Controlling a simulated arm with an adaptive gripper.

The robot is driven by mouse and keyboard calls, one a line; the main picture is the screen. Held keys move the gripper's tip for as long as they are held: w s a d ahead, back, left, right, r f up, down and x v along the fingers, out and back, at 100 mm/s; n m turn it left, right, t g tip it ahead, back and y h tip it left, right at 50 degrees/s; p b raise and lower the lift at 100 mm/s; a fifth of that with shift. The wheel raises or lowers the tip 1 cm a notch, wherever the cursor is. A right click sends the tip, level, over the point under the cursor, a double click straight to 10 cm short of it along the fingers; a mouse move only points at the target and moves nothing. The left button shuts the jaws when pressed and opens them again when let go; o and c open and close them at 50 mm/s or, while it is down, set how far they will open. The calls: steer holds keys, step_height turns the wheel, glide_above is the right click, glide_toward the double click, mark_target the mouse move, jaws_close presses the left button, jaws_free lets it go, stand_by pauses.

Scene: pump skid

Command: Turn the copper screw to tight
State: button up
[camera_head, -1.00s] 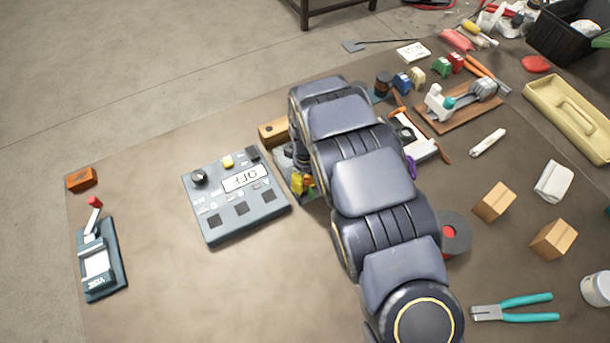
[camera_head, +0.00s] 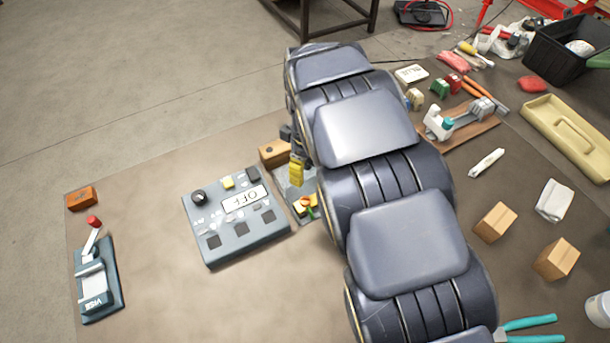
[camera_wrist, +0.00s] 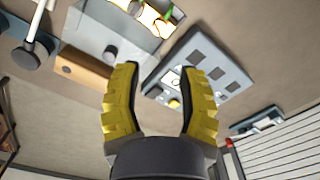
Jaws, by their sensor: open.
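My gripper (camera_wrist: 159,70) is open, with its two yellow ribbed fingers apart and nothing between them in the wrist view. In the head view one yellow finger (camera_head: 296,172) shows just left of my arm, over the far part of a grey plate. The grey plate (camera_wrist: 113,28) carries a small dark round part and, at its edge, a yellow and white piece (camera_wrist: 155,17) with orange and green bits. That piece also shows in the head view (camera_head: 305,205). I cannot make out the copper screw for certain; my arm hides part of this area.
A grey control panel (camera_head: 234,238) with a display and buttons stands left of the plate. A wooden block (camera_head: 274,153) lies behind it. A lever device (camera_head: 95,280) stands at far left. Boxes and tools crowd the right.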

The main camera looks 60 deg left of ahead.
mark_target(305, 201)
step_height(305, 201, down, 3)
steer(key=n, duration=0.6)
steer(key=shift+f, duration=0.2)
steer(key=shift+f+n, duration=0.5)
steer(key=shift+n, duration=0.2)
step_height(305, 201, down, 8)
steer(key=shift+r, duration=0.2)
jaws_close()
